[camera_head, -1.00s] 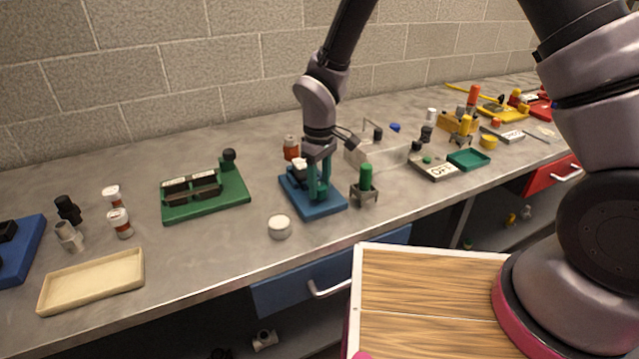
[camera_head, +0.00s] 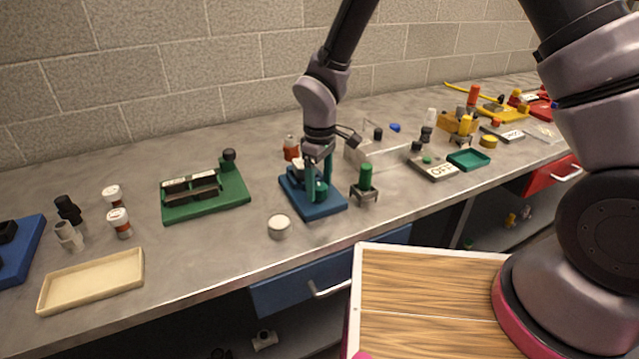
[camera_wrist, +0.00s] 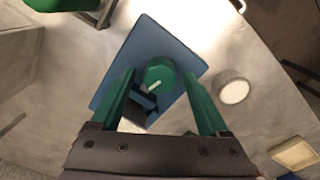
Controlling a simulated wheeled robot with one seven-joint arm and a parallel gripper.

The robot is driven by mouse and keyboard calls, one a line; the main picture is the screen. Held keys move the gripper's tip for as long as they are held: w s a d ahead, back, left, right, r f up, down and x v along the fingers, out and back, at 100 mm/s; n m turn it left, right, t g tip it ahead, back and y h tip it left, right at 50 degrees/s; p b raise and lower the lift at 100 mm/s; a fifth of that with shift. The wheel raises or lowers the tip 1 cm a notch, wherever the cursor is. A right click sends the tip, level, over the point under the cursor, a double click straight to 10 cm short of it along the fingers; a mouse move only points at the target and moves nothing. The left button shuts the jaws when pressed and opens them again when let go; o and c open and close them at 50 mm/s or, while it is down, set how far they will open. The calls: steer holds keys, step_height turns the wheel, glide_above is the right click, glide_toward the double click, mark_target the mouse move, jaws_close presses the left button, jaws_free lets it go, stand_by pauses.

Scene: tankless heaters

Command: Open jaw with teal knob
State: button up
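The jaw fixture is a blue base plate (camera_head: 328,210) on the grey bench, with dark jaw parts (camera_wrist: 140,104) on it in the wrist view. Its round teal knob (camera_wrist: 160,72) has a pale mark and shows between my fingers; it also shows in the head view (camera_head: 320,189). My gripper (camera_wrist: 158,88) has two green fingers pointing down over the plate. They are spread apart, one on each side of the knob, with a visible gap to it. Nothing is held. Part of the jaw is hidden by my fingers and wrist.
A green fixture (camera_head: 240,200) stands to the left. A green-topped post on a small stand (camera_head: 365,182) is close on the right. A white round cap (camera_head: 279,226) lies in front, and an orange-and-white bottle (camera_head: 291,147) stands behind. Bare bench lies between the fixtures.

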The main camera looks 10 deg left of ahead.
mark_target(320, 186)
steer(key=shift+r, duration=0.1)
step_height(320, 186, up, 11)
steer(key=shift+f, duration=0.2)
stand_by(0.4)
steer(key=w+d+r+m+t+y, duration=0.15)
steer(key=d+r+m, duration=0.25)
steer(key=d+r, duration=0.4)
steer(key=w+d+r+m+t, duration=0.1)
steer(key=w+d+r+m, duration=0.15)
steer(key=d+r, duration=0.6)
steer(key=s+d+r+m+t, duration=0.2)
steer(key=s+d+r+m, duration=0.3)
steer(key=d, duration=0.3)
steer(key=s+d+r+m+t, duration=0.2)
steer(key=s+d+r+m, duration=0.3)
steer(key=d, duration=0.4)
steer(key=shift+s+m+t, duration=0.35)
steer(key=shift+s+m, duration=0.1)
steer(key=shift+s, duration=0.5)
